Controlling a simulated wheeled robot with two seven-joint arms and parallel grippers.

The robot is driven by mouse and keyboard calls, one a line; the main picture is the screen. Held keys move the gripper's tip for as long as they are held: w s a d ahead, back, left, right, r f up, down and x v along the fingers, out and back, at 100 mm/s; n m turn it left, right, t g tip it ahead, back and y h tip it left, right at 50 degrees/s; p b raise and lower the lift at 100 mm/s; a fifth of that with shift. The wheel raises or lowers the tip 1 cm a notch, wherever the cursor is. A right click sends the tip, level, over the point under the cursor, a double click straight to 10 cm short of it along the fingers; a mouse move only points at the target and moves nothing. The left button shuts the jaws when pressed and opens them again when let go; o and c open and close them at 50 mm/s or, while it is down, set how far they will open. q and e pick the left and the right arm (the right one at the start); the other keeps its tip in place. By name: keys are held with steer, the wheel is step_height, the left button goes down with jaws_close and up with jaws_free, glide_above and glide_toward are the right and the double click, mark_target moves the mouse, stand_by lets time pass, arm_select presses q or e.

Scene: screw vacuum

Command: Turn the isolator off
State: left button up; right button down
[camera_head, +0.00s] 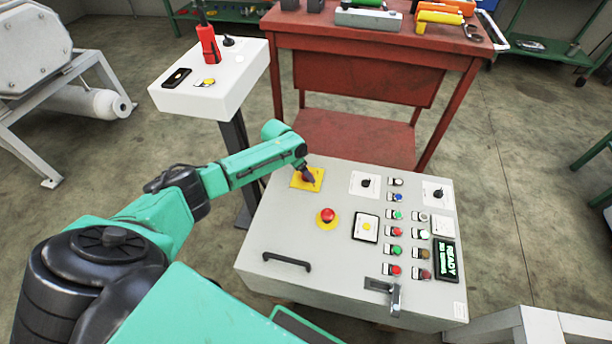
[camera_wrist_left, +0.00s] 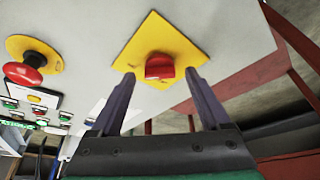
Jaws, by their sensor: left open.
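The isolator is a red rotary knob (camera_wrist_left: 159,67) on a yellow square plate (camera_wrist_left: 141,34), seen in the left wrist view. In the head view the yellow plate (camera_head: 298,182) lies at the back left of the grey control panel (camera_head: 270,225), and my gripper largely covers the knob. My left gripper (camera_head: 308,178) is over the plate. In the left wrist view its two dark fingers (camera_wrist_left: 160,84) are open, one on each side of the knob, with gaps between. I cannot tell how deep they reach. My right gripper is not in view.
A red emergency stop (camera_head: 327,215) on a yellow disc sits near the plate. Several buttons, black rotary switches (camera_head: 366,182) and a lit display (camera_head: 445,260) fill the panel's right. A white pedestal (camera_head: 225,85) and a red table (camera_head: 370,65) stand behind.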

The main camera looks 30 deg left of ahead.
arm_select(q)
steer(key=shift+w+d+f, duration=0.1)
steer(key=shift+w+f, duration=0.15)
steer(key=shift+f, duration=0.25)
jaws_close()
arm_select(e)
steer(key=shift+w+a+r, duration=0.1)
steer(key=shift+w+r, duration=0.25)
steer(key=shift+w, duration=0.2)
arm_select(q)
steer(key=shift+r, duration=0.1)
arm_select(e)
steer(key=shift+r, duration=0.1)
